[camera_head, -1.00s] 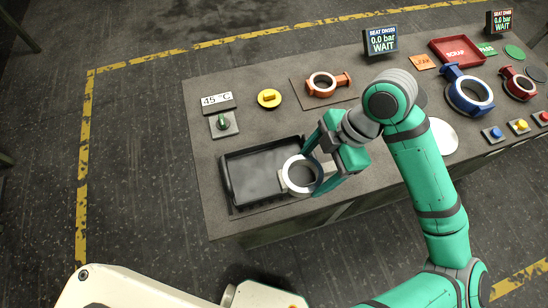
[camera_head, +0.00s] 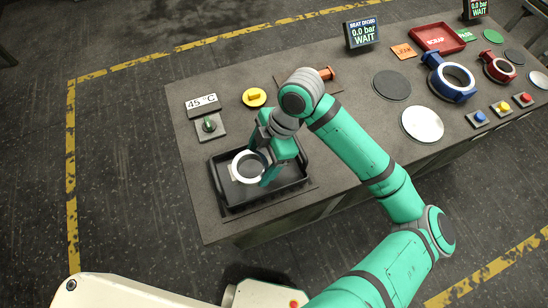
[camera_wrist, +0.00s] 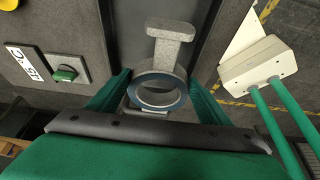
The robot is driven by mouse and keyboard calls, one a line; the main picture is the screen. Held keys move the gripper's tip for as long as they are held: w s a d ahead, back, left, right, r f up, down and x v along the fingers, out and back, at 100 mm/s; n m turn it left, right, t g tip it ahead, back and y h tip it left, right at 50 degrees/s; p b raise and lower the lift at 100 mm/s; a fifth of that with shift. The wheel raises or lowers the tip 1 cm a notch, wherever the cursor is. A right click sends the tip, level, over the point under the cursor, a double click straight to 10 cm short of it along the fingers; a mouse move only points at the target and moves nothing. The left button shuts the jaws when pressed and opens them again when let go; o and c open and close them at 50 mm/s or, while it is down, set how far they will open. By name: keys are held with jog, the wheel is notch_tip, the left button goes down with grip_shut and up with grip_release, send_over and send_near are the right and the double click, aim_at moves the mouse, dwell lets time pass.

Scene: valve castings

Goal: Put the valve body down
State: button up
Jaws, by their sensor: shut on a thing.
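The valve body is a pale ring-shaped casting (camera_head: 238,172) with a grey stem and flange. In the wrist view the casting (camera_wrist: 168,52) sits between the two green fingers, its ring toward me and its stem pointing away. My gripper (camera_head: 261,165) is shut on it. In the head view the casting is over the left part of the black tray (camera_head: 230,208). I cannot tell whether it touches the tray floor. My gripper hides part of the casting and the tray's upper right side.
A 45 °C display (camera_head: 202,104) and a green knob (camera_head: 209,125) stand behind the tray, with a yellow round piece (camera_head: 254,97) nearby. An orange casting (camera_head: 327,73) is partly behind my arm. Blue (camera_head: 455,81) and red (camera_head: 502,69) castings stand far right.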

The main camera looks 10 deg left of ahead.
jog(key=shift+w+a+f, duration=0.15)
jog(key=shift+a+f, duration=1.15)
jog(key=shift+f, duration=0.15)
jog(key=shift+a+f, duration=0.1)
jog(key=shift+f, duration=1.55)
jog(key=shift+w+f, duration=0.1)
jog(key=o, duration=2.1)
jog(key=shift+s, duration=0.2)
jog(key=v, duration=1.2)
